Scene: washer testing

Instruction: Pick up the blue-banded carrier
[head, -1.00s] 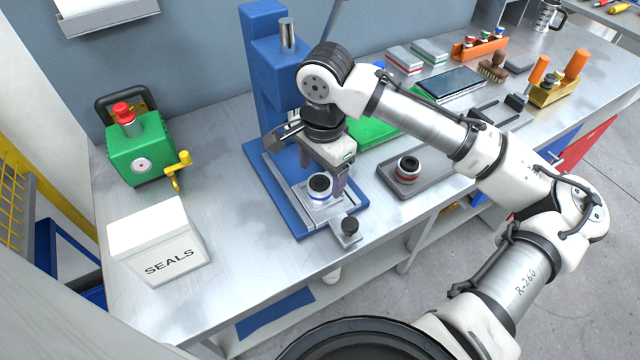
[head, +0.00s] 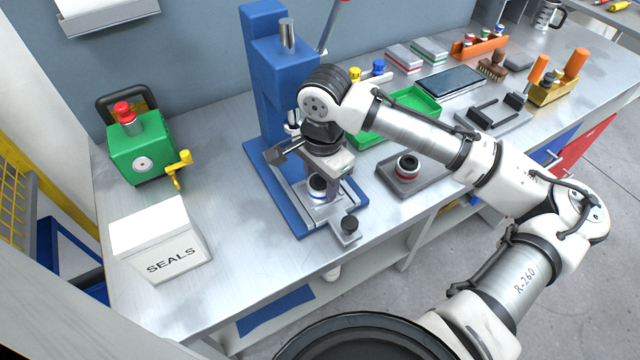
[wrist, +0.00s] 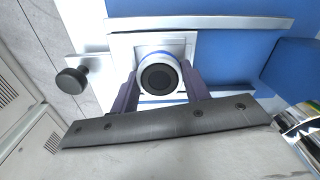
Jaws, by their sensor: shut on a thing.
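The blue-banded carrier (head: 317,188) is a short white cylinder with a black ring on top and a blue band. It stands on the sliding plate of the blue press (head: 275,120). The wrist view shows the carrier (wrist: 159,74) from above, between the two purple-grey fingers. My gripper (head: 319,192) points down over the plate and is shut on the carrier, one finger on each side. It also shows in the wrist view (wrist: 160,92). In the head view the gripper hides part of the carrier.
A red-banded carrier (head: 407,168) stands on a grey tray (head: 392,183) to the right. The press's black knob (head: 349,224) is close in front. A green pump box (head: 140,150) and a white SEALS box (head: 155,240) stand left, with bare bench between them and the press.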

